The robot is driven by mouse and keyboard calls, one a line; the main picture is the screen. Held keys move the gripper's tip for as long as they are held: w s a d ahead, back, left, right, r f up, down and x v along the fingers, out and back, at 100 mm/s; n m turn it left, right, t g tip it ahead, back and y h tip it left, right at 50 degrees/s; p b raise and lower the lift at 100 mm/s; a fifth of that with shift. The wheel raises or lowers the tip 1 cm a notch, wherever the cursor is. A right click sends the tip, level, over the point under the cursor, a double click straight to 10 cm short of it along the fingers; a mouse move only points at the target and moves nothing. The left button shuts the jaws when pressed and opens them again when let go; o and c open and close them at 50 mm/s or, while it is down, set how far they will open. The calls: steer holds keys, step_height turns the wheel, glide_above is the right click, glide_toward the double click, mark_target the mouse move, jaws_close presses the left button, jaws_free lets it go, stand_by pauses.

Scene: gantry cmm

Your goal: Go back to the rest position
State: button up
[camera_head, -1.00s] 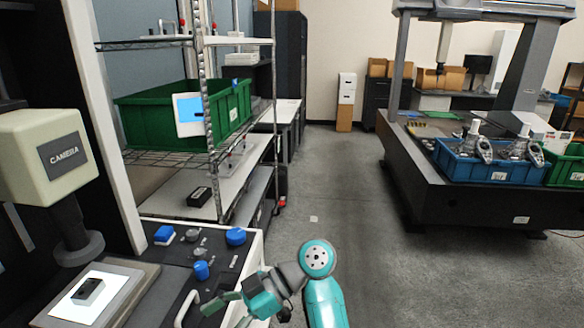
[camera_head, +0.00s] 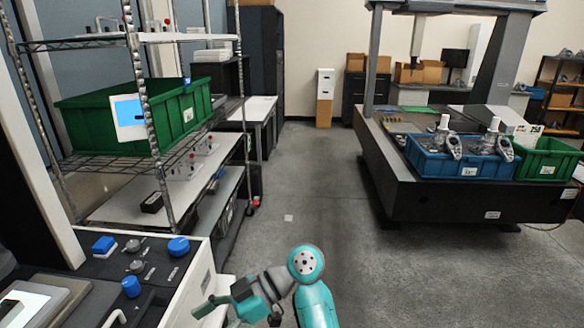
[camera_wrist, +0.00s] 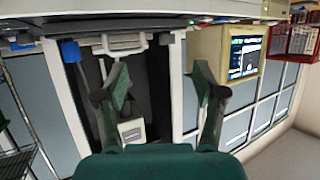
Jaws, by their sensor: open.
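My gripper (camera_head: 216,313) is low in the head view, left of my teal arm joint, beside the front edge of the control panel. In the wrist view my gripper (camera_wrist: 159,88) has its two fingers spread apart with nothing held between them. The arm is bent and partly cut off by the bottom of the head view.
A machine panel with blue knobs (camera_head: 178,247) is at the lower left. A wire shelf holds a green bin (camera_head: 85,112). A measuring machine's dark base (camera_head: 440,200) with a blue bin (camera_head: 428,163) stands right. Grey floor (camera_head: 330,215) between is clear.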

steer(key=s+d+f+m+t, duration=0.1)
steer(key=d+f+m+t, duration=0.3)
steer(key=f, duration=0.5)
steer(key=s+d+f+m+t, duration=0.1)
steer(key=d+f+m+t, duration=0.25)
steer(key=f+m, duration=0.5)
steer(key=s+d+f+m+t+h, duration=0.45)
steer(key=s+d+f+t, duration=0.25)
steer(key=s+d+f, duration=0.3)
steer(key=s+d+r+m+t+h, duration=0.25)
steer(key=s+d+m+h, duration=0.3)
steer(key=s+d, duration=0.75)
steer(key=s+d+r+t+h, duration=0.2)
steer(key=s+d+r+t, duration=0.1)
steer(key=s+r, duration=0.7)
steer(key=shift+s+d+r, duration=0.3)
steer(key=shift+d+r, duration=0.3)
steer(key=shift+r, duration=0.75)
